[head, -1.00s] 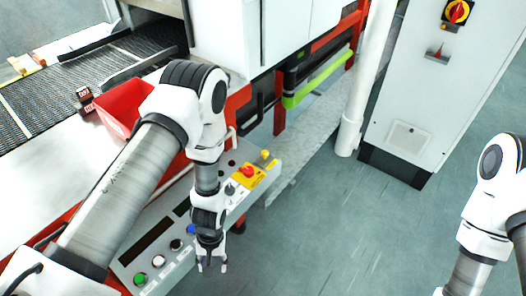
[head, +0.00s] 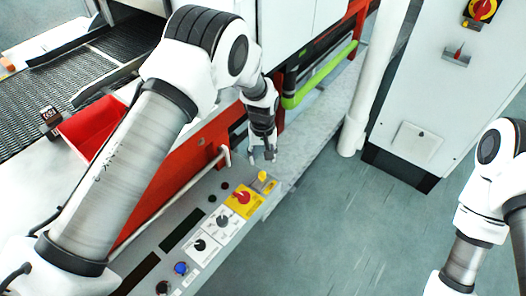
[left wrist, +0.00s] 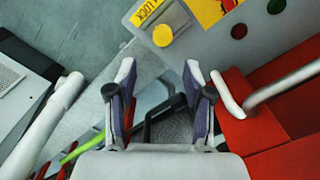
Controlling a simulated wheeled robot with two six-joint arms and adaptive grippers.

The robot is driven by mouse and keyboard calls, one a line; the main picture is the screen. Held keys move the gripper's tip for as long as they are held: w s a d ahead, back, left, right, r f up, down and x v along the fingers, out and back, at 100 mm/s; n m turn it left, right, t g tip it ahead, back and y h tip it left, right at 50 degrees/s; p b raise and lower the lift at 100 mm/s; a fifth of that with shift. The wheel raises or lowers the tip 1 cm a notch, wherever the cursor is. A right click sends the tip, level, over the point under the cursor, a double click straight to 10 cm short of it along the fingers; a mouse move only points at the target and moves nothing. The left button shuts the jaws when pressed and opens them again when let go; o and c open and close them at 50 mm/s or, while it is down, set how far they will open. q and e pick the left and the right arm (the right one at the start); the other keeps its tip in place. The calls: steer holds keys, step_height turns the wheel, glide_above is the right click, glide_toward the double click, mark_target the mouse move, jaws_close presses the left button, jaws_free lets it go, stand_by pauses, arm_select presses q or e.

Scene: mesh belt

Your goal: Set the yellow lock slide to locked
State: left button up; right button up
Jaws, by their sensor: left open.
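The yellow lock slide (head: 262,175) has a round yellow knob at the far right end of the grey control panel (head: 214,186). In the left wrist view its knob (left wrist: 162,36) sits beside a yellow label reading LOCK (left wrist: 147,10). My left gripper (head: 263,156) is open and empty, just beyond the knob in the head view. In the left wrist view its two fingertips (left wrist: 159,70) are spread, with the knob ahead of them and not between them. My right arm shows at the right edge, but its gripper is out of frame.
A red rotary switch (head: 241,197) on a yellow plate is next to the slide. Black selectors (head: 222,221) and a blue button (head: 181,268) follow along the panel. A metal rail handle (left wrist: 285,85) and red frame lie close to the gripper. Floor right of the panel is clear.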

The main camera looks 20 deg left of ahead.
mark_target(262, 174)
arm_select(q)
steer(key=s+f, duration=0.1)
steer(key=s+f+p, duration=0.1)
steer(key=shift+s+d+f, duration=0.2)
steer(key=shift+s+f, duration=0.1)
steer(key=f, duration=0.2)
steer(key=w+f, duration=0.1)
steer(key=f, duration=0.1)
steer(key=shift+w, duration=0.2)
steer(key=shift+s+r, duration=0.1)
steer(key=shift+s, duration=0.05)
steer(key=shift+s+r, duration=0.15)
steer(key=c, duration=0.3)
jaws_close()
steer(key=shift+s+a+p, duration=0.25)
steer(key=shift+s+p, duration=0.25)
steer(key=shift+s, duration=0.2)
steer(key=shift+s+a+p, duration=0.2)
steer(key=shift+s+p, duration=0.3)
steer(key=shift+s, duration=0.2)
steer(key=shift+s+a, duration=0.15)
steer(key=shift+s, duration=0.2)
steer(key=shift+f, duration=0.2)
arm_select(e)
steer(key=r, duration=0.1)
steer(key=s+r, duration=0.1)
steer(key=r, duration=0.1)
steer(key=shift+s+d+r, duration=0.2)
steer(key=shift+s+d, duration=0.05)
steer(key=shift+d, duration=0.05)
